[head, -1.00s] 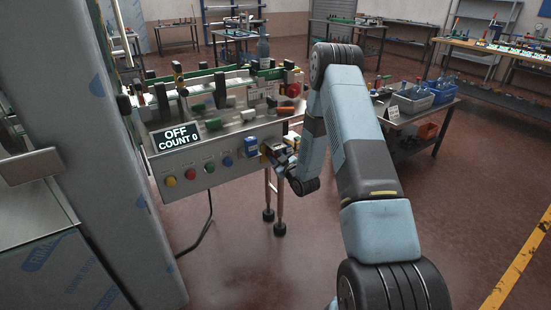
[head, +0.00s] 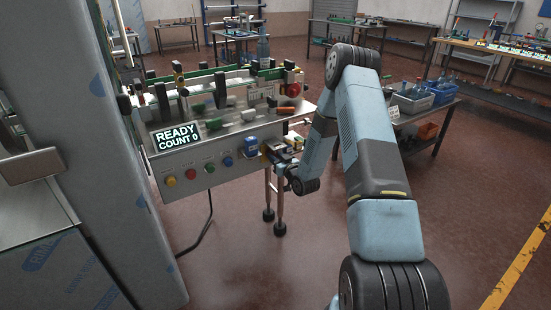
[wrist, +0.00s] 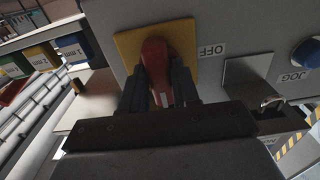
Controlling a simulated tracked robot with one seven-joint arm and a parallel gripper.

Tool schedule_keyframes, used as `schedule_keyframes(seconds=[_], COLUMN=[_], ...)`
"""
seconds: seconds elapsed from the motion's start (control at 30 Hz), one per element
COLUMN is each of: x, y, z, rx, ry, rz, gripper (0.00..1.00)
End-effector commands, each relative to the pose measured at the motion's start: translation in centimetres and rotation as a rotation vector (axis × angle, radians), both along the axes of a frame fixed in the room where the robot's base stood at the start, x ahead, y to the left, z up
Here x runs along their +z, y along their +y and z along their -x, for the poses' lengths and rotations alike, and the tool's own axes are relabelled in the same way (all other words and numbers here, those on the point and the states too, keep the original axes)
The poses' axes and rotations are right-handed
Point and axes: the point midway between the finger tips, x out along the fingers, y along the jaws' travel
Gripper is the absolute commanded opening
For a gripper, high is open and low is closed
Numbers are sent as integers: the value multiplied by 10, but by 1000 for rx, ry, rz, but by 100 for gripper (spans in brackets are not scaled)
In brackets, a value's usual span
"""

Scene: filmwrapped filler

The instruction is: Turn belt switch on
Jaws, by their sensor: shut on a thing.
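The belt switch is a red rotary handle (wrist: 157,72) on a yellow plate (wrist: 183,34), in the wrist view. An "OFF" label (wrist: 211,50) sits to its right on the grey panel. My gripper (wrist: 160,88) has its two dark fingers closed on either side of the red handle. In the head view my gripper (head: 287,155) is at the right end of the machine's front panel (head: 225,163), where the switch is mostly hidden by my wrist. The machine's display (head: 177,137) reads "READY" and "COUNT 0".
A blue "JOG" knob (wrist: 308,53) is at the right in the wrist view. A table with blue bins (head: 412,102) stands to the right. The floor in front is clear.

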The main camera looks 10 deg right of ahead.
Motion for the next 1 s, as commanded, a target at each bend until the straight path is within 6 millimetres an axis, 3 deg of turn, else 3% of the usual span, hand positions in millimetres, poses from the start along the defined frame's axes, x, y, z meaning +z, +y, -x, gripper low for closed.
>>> schedule_keyframes(seconds=[0.2,0.23,0.43,0.77,1.0], x=[-4,-4,-2,-1,-2], y=[1,1,0,-1,-12], z=[2,2,1,4,35], rx=[1,1,1,0,-1], ry=[9,9,5,2,5], rz=[0,0,1,1,1], gripper=[0,31,51,51,51])
